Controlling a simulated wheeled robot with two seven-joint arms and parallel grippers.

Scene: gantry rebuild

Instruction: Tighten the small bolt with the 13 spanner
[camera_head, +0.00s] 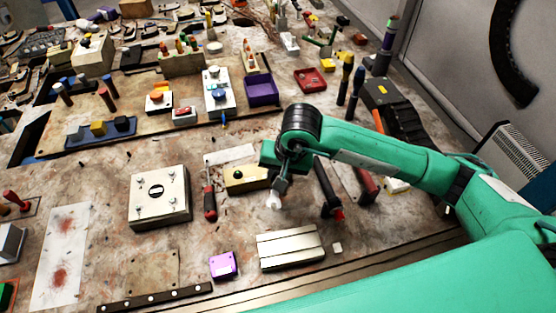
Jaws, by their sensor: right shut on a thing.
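My right gripper (280,184) comes in from the right and points down over the middle of the bench. It is shut on a small pale piece (273,201), of which only the lower end shows; I cannot tell whether this is the 13 spanner. A pale square plate block (160,212) stands left of the gripper, apart from it. Several bolts stand on its top around a dark central label, and I cannot tell which is the small bolt. No other spanner can be made out clearly. My left gripper is not in view.
A red-handled screwdriver (210,202) lies between the block and the gripper. A yellow box (245,179) sits just left of the gripper. A ribbed metal block (290,248) and a purple box (223,265) are at the front. A hammer-like tool (327,190) lies right of the gripper.

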